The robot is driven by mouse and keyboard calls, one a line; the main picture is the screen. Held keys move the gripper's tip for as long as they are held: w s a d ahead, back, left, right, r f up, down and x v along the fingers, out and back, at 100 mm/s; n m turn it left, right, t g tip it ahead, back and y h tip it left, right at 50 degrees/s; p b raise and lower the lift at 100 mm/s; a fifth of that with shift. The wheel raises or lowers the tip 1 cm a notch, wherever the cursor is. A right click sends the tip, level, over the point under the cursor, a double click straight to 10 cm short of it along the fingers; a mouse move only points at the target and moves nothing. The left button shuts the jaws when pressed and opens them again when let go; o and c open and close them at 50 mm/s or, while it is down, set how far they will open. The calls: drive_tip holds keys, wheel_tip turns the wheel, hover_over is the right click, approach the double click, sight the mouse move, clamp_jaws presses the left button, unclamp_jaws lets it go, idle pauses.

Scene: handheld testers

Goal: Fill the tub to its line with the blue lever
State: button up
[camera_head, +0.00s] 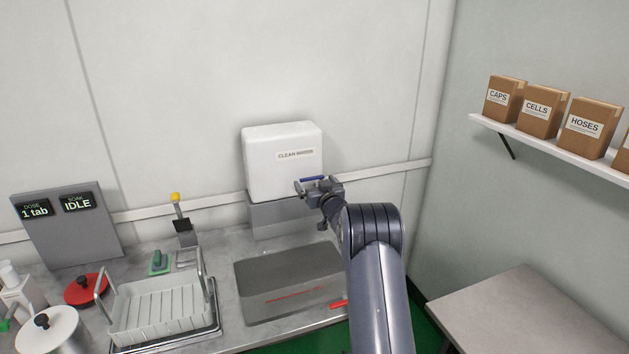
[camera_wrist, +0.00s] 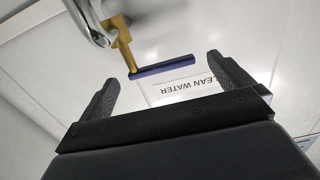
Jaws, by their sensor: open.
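The blue lever (camera_head: 312,178) sits on a tap at the front of the white clean-water tank (camera_head: 262,172). In the wrist view the lever (camera_wrist: 165,67) is a blue bar on a brass stem (camera_wrist: 123,40), lying crosswise between or just beyond my fingertips. My gripper (camera_head: 318,189) is open and at the lever; it also shows in the wrist view (camera_wrist: 161,74), empty. Contact cannot be told. The grey tub (camera_head: 262,270) with a red line (camera_head: 295,294) stands below on the counter. My arm hides part of its right side; the water level is not clear.
A white rack (camera_head: 160,310) with a raised handle stands left of the tub. A yellow-knobbed lever (camera_head: 176,198), a red lid (camera_head: 84,290) and a sign panel reading "1 tab" and "IDLE" (camera_head: 72,240) are further left. A shelf with boxes (camera_head: 543,110) is right.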

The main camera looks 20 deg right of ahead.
drive_tip(key=shift+w+r, duration=0.1)
drive_tip(key=shift+w, duration=0.55)
drive_tip(key=shift+c, duration=0.3)
drive_tip(key=c, duration=1.3)
